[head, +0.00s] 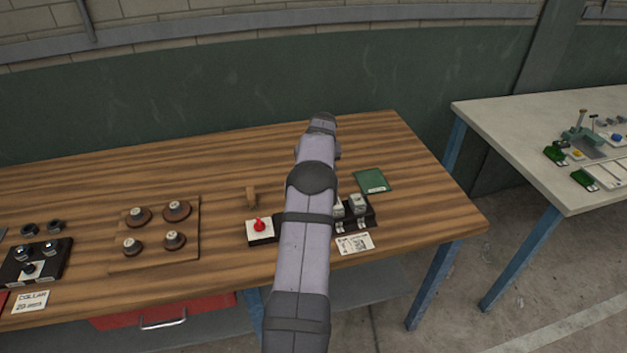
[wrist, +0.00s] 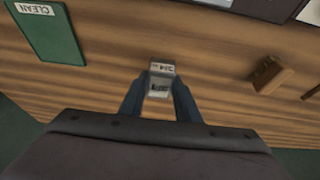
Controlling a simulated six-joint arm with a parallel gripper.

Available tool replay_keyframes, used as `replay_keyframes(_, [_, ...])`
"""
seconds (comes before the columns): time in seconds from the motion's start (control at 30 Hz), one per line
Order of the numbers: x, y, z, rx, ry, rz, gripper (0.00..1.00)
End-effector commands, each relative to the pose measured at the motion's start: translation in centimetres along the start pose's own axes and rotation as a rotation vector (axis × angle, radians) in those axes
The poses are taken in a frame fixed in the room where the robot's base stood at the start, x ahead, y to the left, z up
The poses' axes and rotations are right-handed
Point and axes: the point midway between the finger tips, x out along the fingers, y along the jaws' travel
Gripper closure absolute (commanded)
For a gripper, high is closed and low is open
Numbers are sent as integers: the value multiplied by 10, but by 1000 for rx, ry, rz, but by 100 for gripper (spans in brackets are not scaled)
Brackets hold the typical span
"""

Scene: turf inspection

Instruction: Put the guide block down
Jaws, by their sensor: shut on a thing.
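In the wrist view, my gripper (wrist: 158,92) is shut on a small grey block (wrist: 160,70), which I take to be the guide block. The block has a pale marked top and sits between the two dark blue fingers. Wood table top shows around it; I cannot tell whether the block touches the table or hangs just above it. In the head view my own arm hides the gripper and the held block. A black holder (head: 371,219) with similar grey blocks (head: 358,204) stands at the table's front, partly behind my arm.
A green card (head: 372,181) marked CLEAN in the wrist view (wrist: 42,40) lies on the wooden table (head: 90,180). A small brown wooden piece (head: 251,197) and a red-knobbed box (head: 261,228) stand left of my arm. A board with round knobs (head: 190,243) lies farther left. The table's back is clear.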

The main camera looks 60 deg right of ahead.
Motion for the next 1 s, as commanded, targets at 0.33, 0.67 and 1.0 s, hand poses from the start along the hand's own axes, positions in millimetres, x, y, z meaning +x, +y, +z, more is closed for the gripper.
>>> replay_keyframes(0.33, [13, 0, 6, 1, -1, -1, 93])
replay_keyframes(0.67, [36, 0, 14, 0, 3, 1, 93])
replay_keyframes(1.0, [39, 0, 16, 0, 1, 0, 63])
